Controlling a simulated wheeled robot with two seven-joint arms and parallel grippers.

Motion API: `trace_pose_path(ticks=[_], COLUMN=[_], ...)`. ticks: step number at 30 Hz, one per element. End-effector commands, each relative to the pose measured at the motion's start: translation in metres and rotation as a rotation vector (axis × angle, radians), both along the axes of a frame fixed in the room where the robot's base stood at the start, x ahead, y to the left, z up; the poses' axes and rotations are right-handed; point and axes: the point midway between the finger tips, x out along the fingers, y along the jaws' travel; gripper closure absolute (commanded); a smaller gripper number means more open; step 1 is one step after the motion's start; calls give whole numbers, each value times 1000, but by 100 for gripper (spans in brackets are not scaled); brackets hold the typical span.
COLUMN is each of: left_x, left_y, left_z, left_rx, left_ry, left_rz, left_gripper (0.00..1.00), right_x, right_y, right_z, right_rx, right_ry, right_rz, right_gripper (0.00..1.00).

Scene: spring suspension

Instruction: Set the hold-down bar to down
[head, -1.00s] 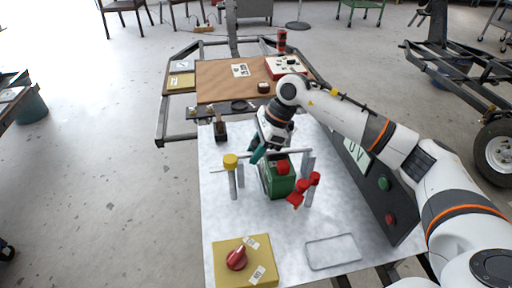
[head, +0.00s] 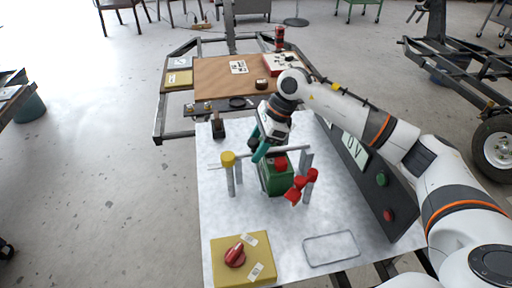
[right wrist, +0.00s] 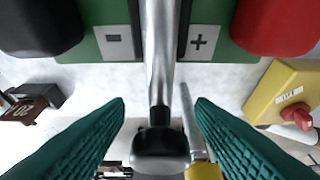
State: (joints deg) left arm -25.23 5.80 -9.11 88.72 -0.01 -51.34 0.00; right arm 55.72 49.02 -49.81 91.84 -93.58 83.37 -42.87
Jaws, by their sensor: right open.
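The hold-down bar (head: 291,150) is a grey metal rod lying roughly level above a green battery-like block (head: 274,181) with a red cap. In the right wrist view the bar (right wrist: 160,60) runs between my fingers, with a black knob (right wrist: 160,150) at its end. My right gripper (head: 259,152) is at the bar, its teal fingers open on either side of it. In the right wrist view the gripper (right wrist: 160,104) shows a gap on both sides of the bar. My left gripper is not in view.
A yellow-capped post (head: 229,165) stands left of the block, and red clamps (head: 300,185) stand right of it. A yellow box with a red knob (head: 235,254) sits at the front left. A dark panel (head: 375,185) with buttons borders the right side.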

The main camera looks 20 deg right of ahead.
Motion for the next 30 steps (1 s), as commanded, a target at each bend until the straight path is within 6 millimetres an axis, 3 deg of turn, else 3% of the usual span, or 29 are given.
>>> trace_pose_path(ticks=[9, 15, 21, 30], left_x=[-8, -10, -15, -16], left_y=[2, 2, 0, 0], left_z=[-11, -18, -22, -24], left_rx=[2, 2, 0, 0], left_ry=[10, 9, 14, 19], left_rz=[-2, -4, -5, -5], left_gripper=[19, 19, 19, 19], right_x=[-7, -11, -12, -13], right_y=[-30, -45, -51, -51], right_z=[59, 88, 99, 99], right_rx=[0, -1, 0, -1], right_ry=[-4, -1, 0, 2], right_rz=[-4, -4, -3, -4], right_gripper=[50, 50, 50, 50])
